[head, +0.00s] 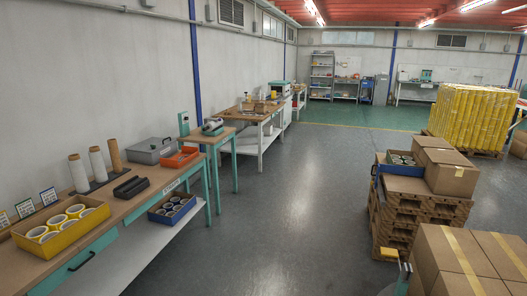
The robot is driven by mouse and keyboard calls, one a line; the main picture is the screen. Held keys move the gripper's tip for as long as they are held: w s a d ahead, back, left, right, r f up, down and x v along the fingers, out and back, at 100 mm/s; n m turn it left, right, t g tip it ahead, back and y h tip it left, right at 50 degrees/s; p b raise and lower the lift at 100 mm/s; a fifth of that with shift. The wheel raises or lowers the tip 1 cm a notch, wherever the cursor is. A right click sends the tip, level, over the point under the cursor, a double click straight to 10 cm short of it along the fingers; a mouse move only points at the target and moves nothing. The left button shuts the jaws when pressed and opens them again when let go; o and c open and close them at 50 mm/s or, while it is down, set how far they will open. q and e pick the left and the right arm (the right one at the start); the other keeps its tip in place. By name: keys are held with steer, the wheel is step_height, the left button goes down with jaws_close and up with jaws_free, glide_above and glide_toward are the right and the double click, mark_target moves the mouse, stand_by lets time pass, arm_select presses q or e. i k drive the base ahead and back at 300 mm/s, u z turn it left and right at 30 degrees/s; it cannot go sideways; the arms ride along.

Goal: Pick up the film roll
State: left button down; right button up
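Two upright white rolls, probably film rolls, stand on a dark base on the long wooden bench at the left. One white roll (77,173) is nearer and another white roll (97,164) is just behind it. A brown roll or bare core (115,155) stands beside them, farther back. The view does not show which one is meant by the film roll. All three look upright and free of any gripper. Neither my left gripper nor my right gripper is in view.
A yellow tray (62,240) of tape rolls sits on the bench front. A grey box (153,150) and orange tray (180,158) sit behind. A blue crate (162,219) is on the lower shelf. Stacked pallets (410,222) and cartons (463,262) stand right. The middle floor is clear.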

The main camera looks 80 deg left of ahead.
mark_target(75, 163)
steer(key=u, duration=3.9)
steer(key=i, duration=0.3)
steer(key=z, duration=0.9)
steer(key=i, duration=1.6)
steer(key=z, duration=0.45)
steer(key=i, duration=1.6)
steer(key=u, duration=0.85)
steer(key=i, duration=1.1)
steer(key=u, duration=0.7)
